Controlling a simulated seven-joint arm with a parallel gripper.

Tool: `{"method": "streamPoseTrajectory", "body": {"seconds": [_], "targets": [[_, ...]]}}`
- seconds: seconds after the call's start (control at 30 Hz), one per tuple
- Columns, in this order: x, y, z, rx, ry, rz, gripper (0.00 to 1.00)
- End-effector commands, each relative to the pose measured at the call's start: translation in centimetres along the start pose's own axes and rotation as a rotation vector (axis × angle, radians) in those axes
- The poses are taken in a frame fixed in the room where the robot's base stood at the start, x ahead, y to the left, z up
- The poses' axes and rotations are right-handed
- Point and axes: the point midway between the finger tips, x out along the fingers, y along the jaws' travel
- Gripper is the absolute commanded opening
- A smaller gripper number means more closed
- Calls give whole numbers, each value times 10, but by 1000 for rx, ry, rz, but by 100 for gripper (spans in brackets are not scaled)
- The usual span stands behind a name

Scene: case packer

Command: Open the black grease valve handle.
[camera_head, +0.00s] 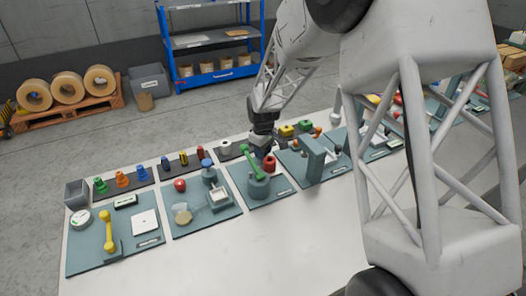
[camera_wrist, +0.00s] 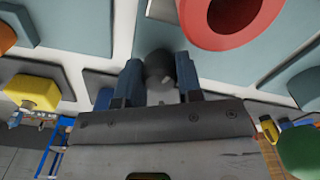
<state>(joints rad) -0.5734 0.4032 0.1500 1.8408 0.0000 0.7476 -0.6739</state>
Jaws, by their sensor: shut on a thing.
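My gripper (camera_head: 263,146) points down over the back part of the bench, behind a red ring-shaped part (camera_head: 269,163). In the wrist view its two blue fingers (camera_wrist: 160,82) sit on either side of a dark, rounded knob (camera_wrist: 158,64), which looks like the black handle. The fingers are shut on it. In the head view the gripper hides this handle. The valve body and the handle's angle cannot be made out.
A green lever (camera_head: 252,162) stands close to my gripper, left of the red ring; its rounded end (camera_wrist: 303,150) shows in the wrist view. Yellow parts (camera_head: 286,130) stand to the right. A grey-green block fixture (camera_head: 313,160) is farther right. The bench front (camera_head: 240,245) is clear.

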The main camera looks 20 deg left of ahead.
Motion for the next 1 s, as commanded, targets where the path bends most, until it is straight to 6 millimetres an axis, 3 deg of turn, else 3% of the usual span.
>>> {"method": "streamPoseTrajectory", "body": {"seconds": [1.0], "targets": [[-1, 0, 0, 895, 1, 0, 10]]}}
